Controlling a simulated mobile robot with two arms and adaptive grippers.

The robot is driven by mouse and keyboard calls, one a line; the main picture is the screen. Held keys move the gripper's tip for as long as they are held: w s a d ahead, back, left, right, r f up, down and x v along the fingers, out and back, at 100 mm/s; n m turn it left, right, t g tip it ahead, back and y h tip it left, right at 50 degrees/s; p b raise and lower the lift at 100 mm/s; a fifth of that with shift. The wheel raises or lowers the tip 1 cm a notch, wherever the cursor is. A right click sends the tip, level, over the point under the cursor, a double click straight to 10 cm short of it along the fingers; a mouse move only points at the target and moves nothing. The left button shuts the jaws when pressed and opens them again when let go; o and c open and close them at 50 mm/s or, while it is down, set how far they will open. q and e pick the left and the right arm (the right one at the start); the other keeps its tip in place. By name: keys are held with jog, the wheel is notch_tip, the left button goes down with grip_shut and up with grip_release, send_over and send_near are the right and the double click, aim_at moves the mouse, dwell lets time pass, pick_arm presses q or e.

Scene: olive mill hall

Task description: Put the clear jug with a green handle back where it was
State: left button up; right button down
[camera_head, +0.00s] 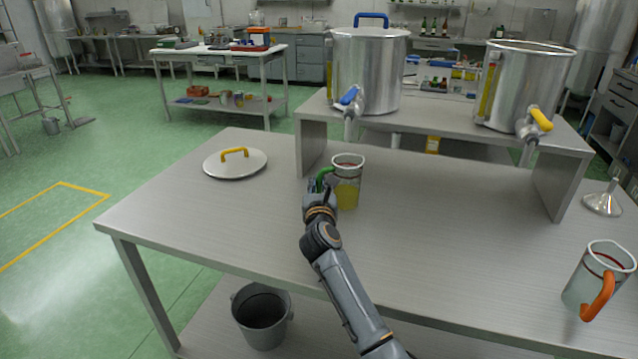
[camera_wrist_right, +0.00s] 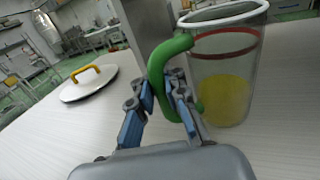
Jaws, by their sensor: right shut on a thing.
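The clear jug with a green handle (camera_head: 347,184) stands upright near the middle of the steel table (camera_head: 430,225), in front of the raised shelf's left end. It holds yellow-green liquid in its lower part and has a red band near the rim. In the right wrist view the jug (camera_wrist_right: 226,65) is at the upper right. My right gripper (camera_head: 319,186) is shut on its green handle (camera_wrist_right: 160,68), with the fingers on both sides of it. In the wrist view the gripper (camera_wrist_right: 165,95) shows blue-grey fingers. I cannot tell whether the jug's base touches the table. My left gripper is not in view.
A steel tank with a blue tap (camera_head: 370,70) and an open one with a yellow tap (camera_head: 520,85) stand on the raised shelf (camera_head: 440,120). A lid with a yellow handle (camera_head: 235,166) lies left. A jug with an orange handle (camera_head: 598,275) and a funnel (camera_head: 603,203) are right.

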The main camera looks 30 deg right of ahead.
jog(key=shift+f, duration=0.15)
jog(key=c, duration=1.4)
grip_release()
jog(key=shift+o, duration=0.2)
jog(key=v, duration=1.2)
jog(key=shift+a, duration=0.1)
